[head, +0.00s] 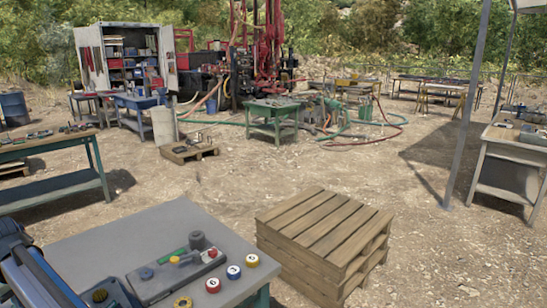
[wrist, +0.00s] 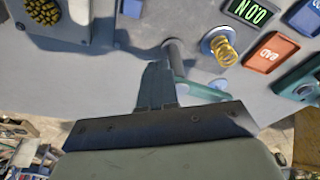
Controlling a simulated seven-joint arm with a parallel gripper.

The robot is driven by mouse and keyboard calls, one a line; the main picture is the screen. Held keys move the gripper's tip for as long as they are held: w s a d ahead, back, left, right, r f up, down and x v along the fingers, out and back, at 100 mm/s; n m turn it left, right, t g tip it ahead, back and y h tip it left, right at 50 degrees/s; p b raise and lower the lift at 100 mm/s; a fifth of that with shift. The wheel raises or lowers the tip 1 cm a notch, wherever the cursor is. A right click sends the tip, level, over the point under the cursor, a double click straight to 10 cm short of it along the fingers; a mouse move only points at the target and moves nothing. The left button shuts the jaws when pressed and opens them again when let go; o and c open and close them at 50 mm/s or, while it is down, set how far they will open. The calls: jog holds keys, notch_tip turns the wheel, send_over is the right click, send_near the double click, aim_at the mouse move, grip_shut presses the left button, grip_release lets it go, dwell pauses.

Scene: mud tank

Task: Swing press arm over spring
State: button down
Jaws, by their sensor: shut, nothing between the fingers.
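In the wrist view a yellow coil spring (wrist: 222,46) stands on a small round blue-grey seat. Left of it is a dark grey post (wrist: 173,55). A teal bar (wrist: 205,91), which looks like the press arm, runs right and down from near the post's lower end. It passes beside the spring, not over it. My gripper (wrist: 157,68) is shut and empty, its fingertips just left of the post; I cannot tell whether they touch it. Its body hides the lower part of the view. In the head view the small fixture (head: 160,282) lies on the near table.
A green-lit display (wrist: 252,11), a red tray marked BAD (wrist: 265,55) and a blue tray (wrist: 305,18) lie around the spring. A dark holder with yellow tips (wrist: 42,12) is at upper left. A wooden pallet stack (head: 320,225) stands beside the table (head: 150,228).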

jog(key=shift+w+a, duration=0.4)
jog(key=shift+w, duration=0.05)
jog(key=shift+w+a, duration=0.1)
jog(key=shift+w, duration=0.05)
dwell(0.3)
jog(key=shift+w+a, duration=0.25)
jog(key=shift+w, duration=0.05)
jog(key=shift+d, duration=0.15)
jog(key=shift+s+d, duration=0.25)
jog(key=shift+d, duration=0.2)
notch_tip(320, 180, up, 7)
dwell(1.0)
